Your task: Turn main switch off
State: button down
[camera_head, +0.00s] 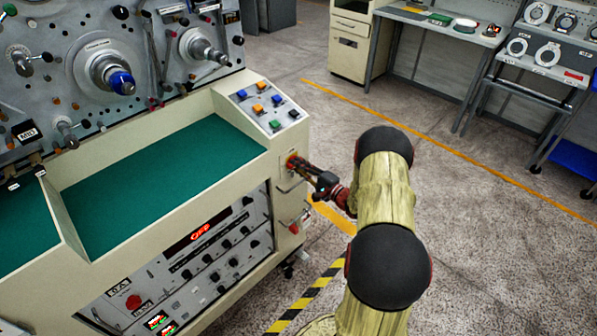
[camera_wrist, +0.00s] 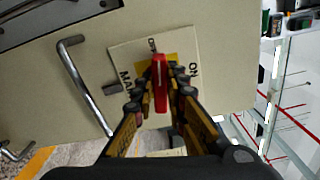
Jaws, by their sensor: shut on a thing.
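The main switch is a red handle (camera_wrist: 160,76) on a yellow square, on a pale plate (camera_wrist: 124,60) lettered MAIN, ON and OFF. The plate sits on the cream side panel of the winding machine. In the wrist view the handle stands nearly upright in the picture, its top near the OFF lettering, with ON to its right. My gripper (camera_wrist: 160,92) is shut on the handle, one finger on each side. In the head view my gripper (camera_head: 297,165) reaches the machine's end face and hides most of the switch.
A metal bar handle (camera_wrist: 84,85) stands out from the panel left of the switch. A button panel (camera_head: 265,105) is above it on the machine. A red display (camera_head: 199,232) is lit on the front. Open floor (camera_head: 480,230) lies to the right.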

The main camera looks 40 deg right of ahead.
jog(key=shift+f+n+b, duration=0.25)
jog(key=shift+n+b, duration=0.7)
jog(key=shift+n, duration=0.15)
jog(key=c, duration=1.8)
grip_release()
jog(key=shift+r, duration=0.1)
jog(key=s, duration=1.2)
jog(key=shift+d, duration=0.45)
